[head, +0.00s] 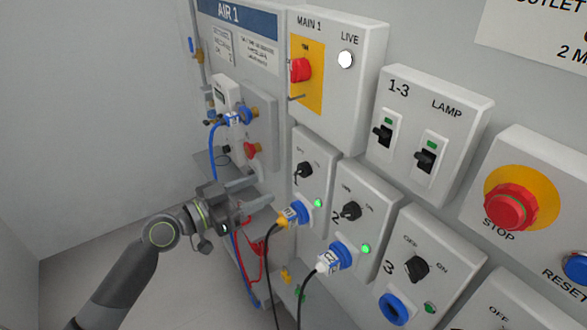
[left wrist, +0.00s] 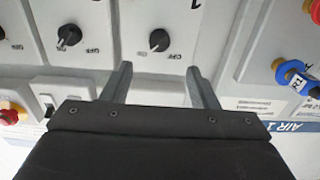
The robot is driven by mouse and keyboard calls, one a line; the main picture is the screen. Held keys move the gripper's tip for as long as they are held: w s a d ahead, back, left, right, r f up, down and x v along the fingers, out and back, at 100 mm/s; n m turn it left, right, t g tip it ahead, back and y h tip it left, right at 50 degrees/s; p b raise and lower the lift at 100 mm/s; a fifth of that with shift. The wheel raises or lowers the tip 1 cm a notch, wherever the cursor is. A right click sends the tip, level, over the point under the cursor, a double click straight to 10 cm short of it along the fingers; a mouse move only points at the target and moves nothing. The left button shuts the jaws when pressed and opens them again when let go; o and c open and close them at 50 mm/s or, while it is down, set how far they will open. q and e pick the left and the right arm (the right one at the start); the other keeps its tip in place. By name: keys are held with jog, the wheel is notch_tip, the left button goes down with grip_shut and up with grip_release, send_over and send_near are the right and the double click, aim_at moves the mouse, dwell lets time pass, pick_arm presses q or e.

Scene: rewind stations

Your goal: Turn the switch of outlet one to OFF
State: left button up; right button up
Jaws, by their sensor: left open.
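The outlet one panel (head: 325,155) is a grey wall box with a black rotary switch (head: 304,170). A blue socket with a yellow plug (head: 292,215) and a lit green lamp (head: 318,203) sit below the switch. In the left wrist view, which is upside down, the switch (left wrist: 159,40) shows with its white mark towards the lower left, seemingly the ON side. My left gripper (head: 265,189) is open and empty, left of the panel. Its fingertips (left wrist: 159,69) lie either side of the switch in the wrist view, apparently short of it. My right gripper is not in view.
Outlet two's switch (head: 350,211) and outlet three's switch (head: 416,268) are to the right. The MAIN 1 box (head: 370,30) is above, with a red switch (head: 301,69). The AIR 1 panel (head: 263,125) is behind my gripper. A black cable hangs from the yellow plug.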

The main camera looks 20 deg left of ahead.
aim_at(298, 173)
pick_arm(q)
jog(key=p+x, duration=0.3)
jog(key=x, duration=0.6)
jog(key=shift+r, duration=0.15)
jog(key=shift+w+d, duration=0.45)
jog(key=shift+c, duration=0.3)
jog(key=c, duration=0.9)
